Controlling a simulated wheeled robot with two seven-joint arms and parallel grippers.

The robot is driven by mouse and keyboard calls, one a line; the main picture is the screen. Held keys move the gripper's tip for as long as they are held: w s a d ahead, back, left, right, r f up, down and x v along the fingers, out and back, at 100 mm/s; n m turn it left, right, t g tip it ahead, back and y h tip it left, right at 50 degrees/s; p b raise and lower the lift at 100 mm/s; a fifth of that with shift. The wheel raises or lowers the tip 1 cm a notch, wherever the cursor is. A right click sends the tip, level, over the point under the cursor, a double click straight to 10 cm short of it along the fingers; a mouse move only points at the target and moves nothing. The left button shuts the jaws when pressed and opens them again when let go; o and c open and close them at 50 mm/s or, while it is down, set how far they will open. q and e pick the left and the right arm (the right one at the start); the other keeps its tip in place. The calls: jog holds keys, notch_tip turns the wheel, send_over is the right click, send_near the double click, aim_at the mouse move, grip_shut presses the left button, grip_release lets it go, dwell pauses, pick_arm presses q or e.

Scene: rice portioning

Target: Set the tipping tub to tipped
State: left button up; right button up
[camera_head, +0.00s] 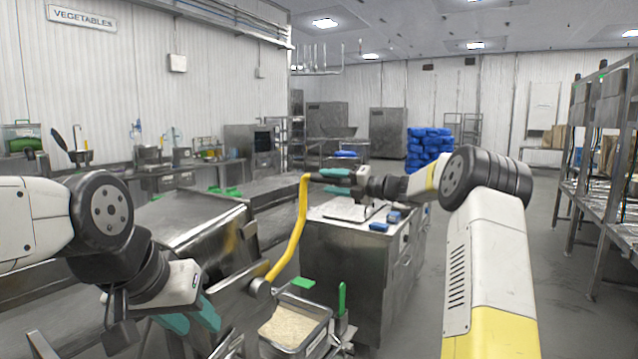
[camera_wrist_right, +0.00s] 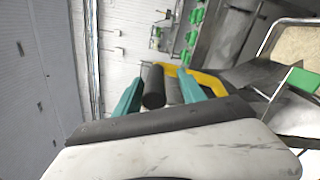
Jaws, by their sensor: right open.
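The tipping tub (camera_head: 200,232) is a large steel vessel left of centre in the head view. A bent yellow lever (camera_head: 298,232) rises from its right side and ends in a black handle (camera_head: 314,177). My right gripper (camera_head: 338,181) is at this handle with its teal fingers apart. In the right wrist view, the handle (camera_wrist_right: 153,88) lies between the open fingers of the right gripper (camera_wrist_right: 160,92); I cannot tell whether they touch it. My left gripper (camera_head: 190,318) hangs low in front of the tub, away from the lever; its jaw opening is unclear.
A steel pan of rice (camera_head: 294,348) sits below the lever, with green handles nearby. A steel cabinet (camera_head: 345,265) with blue items on top stands right of the lever. Shelving (camera_head: 603,150) lines the right side. The floor between is clear.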

aim_at(341, 183)
jog(key=v, duration=0.5)
jog(key=shift+s+d+f, duration=0.1)
jog(key=shift+d, duration=0.1)
jog(key=s+a+n+g+h, duration=0.3)
jog(key=s+a+n, duration=0.2)
jog(key=s+n, duration=0.4)
jog(key=s+a+n+g+h, duration=0.2)
jog(key=s+a+n, duration=0.3)
jog(key=s+n, duration=0.45)
jog(key=s+d+f+n+h, duration=0.2)
jog(key=s+f+n, duration=0.1)
jog(key=s+n, duration=0.4)
jog(key=s+d+f+n+h, duration=0.3)
jog(key=s+n, duration=0.3)
jog(key=s, duration=0.5)
jog(key=s+d+f+n+h, duration=0.2)
jog(key=s+f+n, duration=0.2)
jog(key=s+n, duration=0.3)
jog(key=shift+s+d+n+t, duration=0.2)
jog(key=shift+s+n+t, duration=0.15)
jog(key=shift+s, duration=0.7)
